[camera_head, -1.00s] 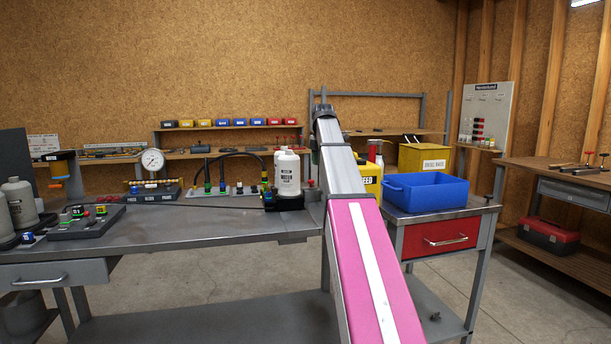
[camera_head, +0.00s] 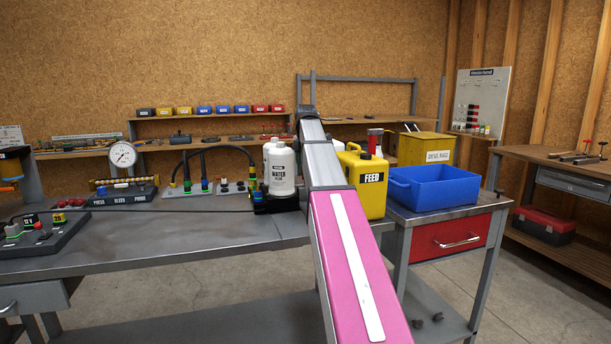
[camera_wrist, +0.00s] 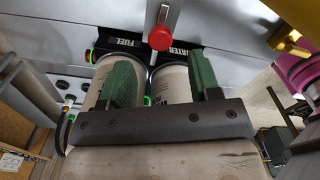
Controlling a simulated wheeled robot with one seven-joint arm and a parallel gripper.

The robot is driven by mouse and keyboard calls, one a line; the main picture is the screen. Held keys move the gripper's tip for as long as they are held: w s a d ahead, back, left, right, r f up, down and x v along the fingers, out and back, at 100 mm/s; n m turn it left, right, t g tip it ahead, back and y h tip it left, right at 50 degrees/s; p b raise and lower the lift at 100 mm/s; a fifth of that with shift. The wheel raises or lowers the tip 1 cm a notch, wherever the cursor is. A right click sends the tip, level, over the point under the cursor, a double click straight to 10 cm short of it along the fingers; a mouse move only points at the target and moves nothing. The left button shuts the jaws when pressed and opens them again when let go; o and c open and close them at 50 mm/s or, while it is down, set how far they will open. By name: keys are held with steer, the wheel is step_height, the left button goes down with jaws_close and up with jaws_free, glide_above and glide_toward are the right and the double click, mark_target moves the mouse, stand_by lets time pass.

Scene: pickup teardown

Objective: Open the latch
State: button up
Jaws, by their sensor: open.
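A metal lever with a red round knob (camera_wrist: 160,37) shows at the top middle of the wrist view. It may be the latch; I cannot tell whether it is open or shut. Behind it is a dark strip with a FUEL label (camera_wrist: 124,43) and a partly hidden WATER label. Two cream canisters stand below, a left one (camera_wrist: 92,98) and a right one (camera_wrist: 172,86). My gripper (camera_wrist: 163,80) is open, its two green fingers in front of the canisters, below the knob. I see no contact with the knob. In the head view my arm hides the gripper.
In the head view a white WATER bottle (camera_head: 281,170) stands on the grey bench (camera_head: 150,247), left of my arm. A yellow FEED can (camera_head: 364,185) and a blue bin (camera_head: 432,187) stand to the right. A gauge (camera_head: 123,155) stands on the left.

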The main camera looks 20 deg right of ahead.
steer(key=shift+f, duration=2.65)
